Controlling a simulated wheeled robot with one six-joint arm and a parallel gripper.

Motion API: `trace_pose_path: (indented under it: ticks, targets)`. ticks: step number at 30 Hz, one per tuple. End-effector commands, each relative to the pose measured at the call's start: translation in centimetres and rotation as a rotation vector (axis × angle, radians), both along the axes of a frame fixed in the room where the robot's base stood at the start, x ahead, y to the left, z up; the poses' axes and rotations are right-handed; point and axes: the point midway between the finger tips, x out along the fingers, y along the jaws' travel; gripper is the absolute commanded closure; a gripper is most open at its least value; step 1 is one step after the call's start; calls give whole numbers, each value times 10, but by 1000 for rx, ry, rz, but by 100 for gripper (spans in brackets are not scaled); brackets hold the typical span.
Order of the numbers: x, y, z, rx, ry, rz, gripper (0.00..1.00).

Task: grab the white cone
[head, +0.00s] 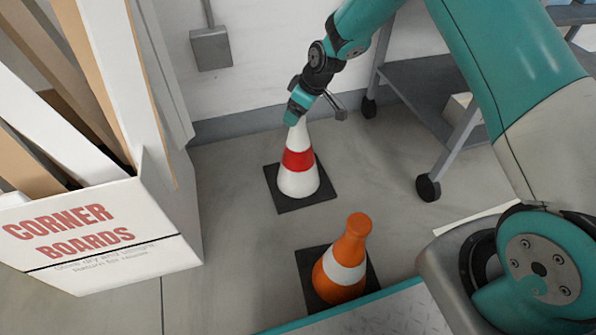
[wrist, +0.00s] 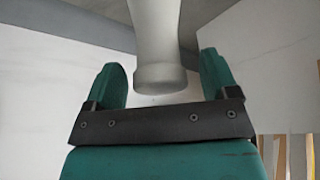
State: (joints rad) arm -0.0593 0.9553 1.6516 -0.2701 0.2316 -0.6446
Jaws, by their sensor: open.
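The white cone (head: 298,183) with a red band stands upright on a dark square base on the floor, near the back wall. My gripper (head: 299,108) is at the top of this cone in the head view, and its far finger is partly hidden. In the wrist view my gripper (wrist: 165,82) is open, with one green finger on each side of the cone's pale top (wrist: 157,75). The top sits between the fingers, with a visible gap on both sides.
An orange cone (head: 342,268) with a white band stands nearer, on its own dark base. A white box of corner boards (head: 110,225) is at the left. A grey wheeled cart (head: 425,105) stands at the right. A grey wall box (head: 211,48) is behind.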

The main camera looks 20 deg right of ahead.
Motion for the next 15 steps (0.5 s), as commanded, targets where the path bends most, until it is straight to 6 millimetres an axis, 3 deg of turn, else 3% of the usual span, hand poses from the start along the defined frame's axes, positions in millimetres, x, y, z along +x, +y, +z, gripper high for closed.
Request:
trace_pose_path:
  ticks: [3,13,15]
  targets:
    - [0,0,1,0,0,0,22]
    - [0,0,1,0,0,0,98]
    - [0,0,1,0,0,0,100]
